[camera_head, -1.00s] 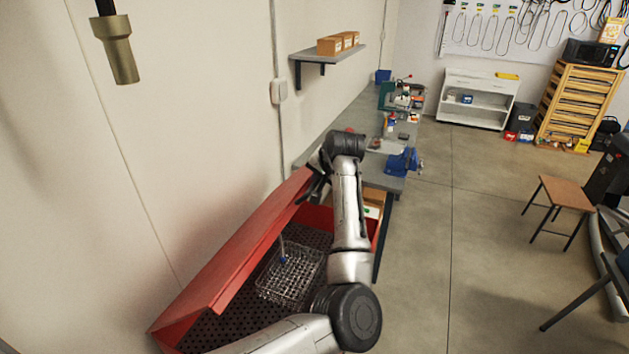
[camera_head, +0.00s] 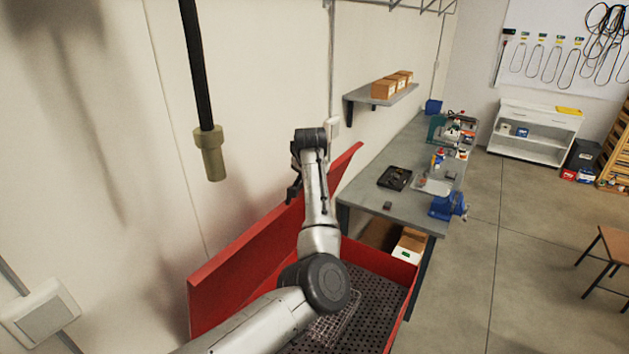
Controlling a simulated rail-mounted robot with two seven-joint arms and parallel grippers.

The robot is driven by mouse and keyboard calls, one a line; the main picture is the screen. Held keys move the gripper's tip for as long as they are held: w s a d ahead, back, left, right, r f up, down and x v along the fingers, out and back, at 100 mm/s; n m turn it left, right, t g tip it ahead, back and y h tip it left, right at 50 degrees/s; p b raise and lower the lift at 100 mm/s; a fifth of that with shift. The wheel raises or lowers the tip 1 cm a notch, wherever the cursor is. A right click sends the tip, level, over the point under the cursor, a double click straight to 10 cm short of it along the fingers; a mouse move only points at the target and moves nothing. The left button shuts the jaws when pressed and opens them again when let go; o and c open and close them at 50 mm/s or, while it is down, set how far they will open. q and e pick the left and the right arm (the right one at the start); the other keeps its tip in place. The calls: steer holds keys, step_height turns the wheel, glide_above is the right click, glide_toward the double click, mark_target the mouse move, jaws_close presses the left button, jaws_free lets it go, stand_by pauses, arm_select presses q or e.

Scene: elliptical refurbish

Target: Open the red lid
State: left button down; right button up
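The red lid (camera_head: 235,275) stands raised and steeply tilted on the wall side of a red box (camera_head: 372,256). The box is open, with a dark perforated floor and a wire basket (camera_head: 338,318) inside, partly hidden by my arm. My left arm comes in from the lower left and crosses in front of the lid. My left gripper (camera_head: 294,182) is a dark shape at the lid's upper edge, mostly hidden by the wrist. I cannot tell whether it touches the lid or how its fingers stand. My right gripper is out of view.
A grey workbench (camera_head: 407,205) with a blue vise (camera_head: 448,205) and a black tray (camera_head: 395,178) stands beyond the box. A hanging hose with a brass-coloured nozzle (camera_head: 210,153) is near the wall at left. The floor on the right is mostly clear, with a stool (camera_head: 617,245) at its edge.

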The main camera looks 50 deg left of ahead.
arm_select(q)
steer(key=shift+a, duration=0.1)
steer(key=c, duration=1.1)
jaws_free()
steer(key=shift+s+d+r+b, duration=0.15)
steer(key=shift+d+r+b, duration=0.15)
steer(key=shift+r, duration=0.2)
steer(key=b+v, duration=0.3)
steer(key=v, duration=0.9)
steer(key=shift+r, duration=0.3)
